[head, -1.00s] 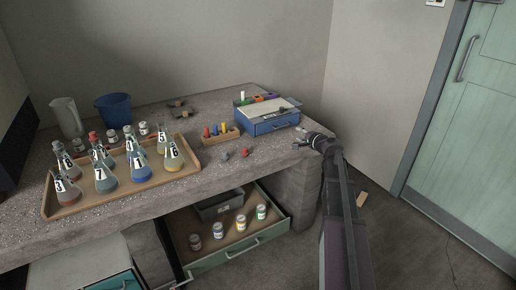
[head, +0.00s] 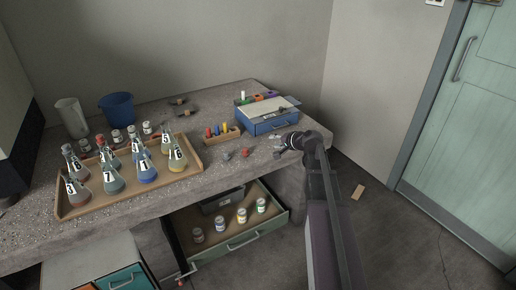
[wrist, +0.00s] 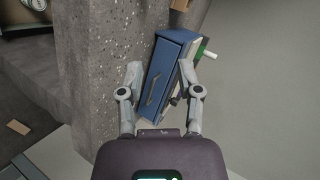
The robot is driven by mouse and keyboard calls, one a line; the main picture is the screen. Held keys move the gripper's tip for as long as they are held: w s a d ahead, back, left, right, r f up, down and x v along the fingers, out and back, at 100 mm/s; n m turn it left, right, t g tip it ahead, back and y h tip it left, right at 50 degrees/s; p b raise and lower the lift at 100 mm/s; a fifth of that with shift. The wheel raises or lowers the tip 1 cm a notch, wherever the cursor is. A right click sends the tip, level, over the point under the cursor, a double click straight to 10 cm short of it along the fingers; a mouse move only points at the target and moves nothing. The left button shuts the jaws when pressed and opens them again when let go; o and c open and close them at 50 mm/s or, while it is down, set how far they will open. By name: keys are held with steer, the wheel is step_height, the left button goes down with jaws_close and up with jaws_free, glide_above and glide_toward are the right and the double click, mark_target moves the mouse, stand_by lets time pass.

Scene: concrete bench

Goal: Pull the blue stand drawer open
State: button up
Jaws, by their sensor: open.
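The blue stand (head: 265,118) sits at the right end of the concrete bench, with pale and dark items on its top. Its drawer front, with a slim handle (wrist: 153,91), faces my gripper in the wrist view and looks closed. My gripper (head: 279,146) is just in front of the stand, over the bench's front edge. In the wrist view my gripper (wrist: 163,75) is open, its two fingers apart on either side of the drawer front. The fingers are empty. I cannot tell whether they touch the stand.
A wooden tray (head: 68,210) of several numbered flasks covers the bench's left part. A small wooden rack (head: 222,138) with coloured pegs stands left of the stand. Below, an open bench drawer (head: 240,243) holds several jars. Two small pieces lie near the bench's front edge.

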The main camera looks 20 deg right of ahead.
steer(key=s+a+r+n+g+p, duration=0.3)
steer(key=s+a+n+g+p, duration=0.2)
steer(key=s+a+p, duration=0.4)
steer(key=shift+s+a+r+h, duration=0.3)
steer(key=shift+a+h, duration=0.1)
steer(key=shift+a, duration=0.15)
stand_by(0.5)
steer(key=s+a+r+n+g+h+p, duration=0.2)
steer(key=s+r+g+p, duration=0.1)
steer(key=s, duration=0.5)
steer(key=s+a+r+n+g+h+p, duration=0.2)
steer(key=s+r+g+h+p, duration=0.1)
steer(key=s+p, duration=0.5)
steer(key=shift+s+r+n+p, duration=0.3)
steer(key=shift+r+n, duration=0.1)
steer(key=shift+r, duration=0.5)
steer(key=shift+w+a, duration=0.1)
